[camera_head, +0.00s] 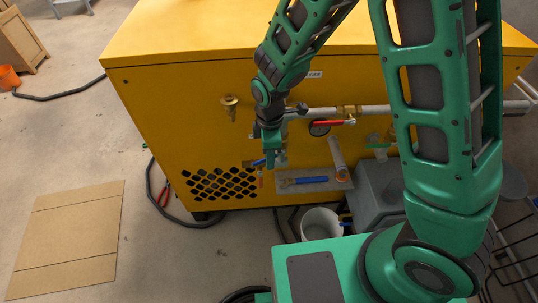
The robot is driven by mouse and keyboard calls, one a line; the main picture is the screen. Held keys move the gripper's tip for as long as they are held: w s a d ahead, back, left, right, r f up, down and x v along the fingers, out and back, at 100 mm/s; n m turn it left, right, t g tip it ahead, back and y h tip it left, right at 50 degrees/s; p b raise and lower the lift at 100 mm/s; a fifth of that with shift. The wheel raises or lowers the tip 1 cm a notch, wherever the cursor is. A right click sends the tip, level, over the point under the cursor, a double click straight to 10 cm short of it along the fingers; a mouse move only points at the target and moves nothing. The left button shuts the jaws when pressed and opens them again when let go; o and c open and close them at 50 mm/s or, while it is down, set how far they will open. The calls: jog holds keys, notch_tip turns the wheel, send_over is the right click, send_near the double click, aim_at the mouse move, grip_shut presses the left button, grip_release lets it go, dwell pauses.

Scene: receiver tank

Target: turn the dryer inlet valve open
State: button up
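A yellow cabinet (170,95) stands in front of me with pipework on its near face. A valve with a red lever (335,122) sits on the grey horizontal pipe, its lever lying roughly along the pipe. A blue lever (303,181) lies across a grey plate lower down. A small blue part (258,162) shows beside my gripper tip. I cannot tell which of these is the dryer inlet valve. My gripper (271,157) points down in front of the cabinet face, left of the red lever. Its fingertips are small and partly merged with parts behind, so opening and contact are unclear.
A brass fitting (229,100) sticks out left of my gripper. A grey pipe stub (338,155) projects toward me. A white bucket (320,223) and a grey box (380,188) stand below. A black hose (155,190) lies left, near flat cardboard (68,238) on open floor.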

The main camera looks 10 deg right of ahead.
grip_shut()
jog(key=shift+w, duration=0.15)
dwell(1.3)
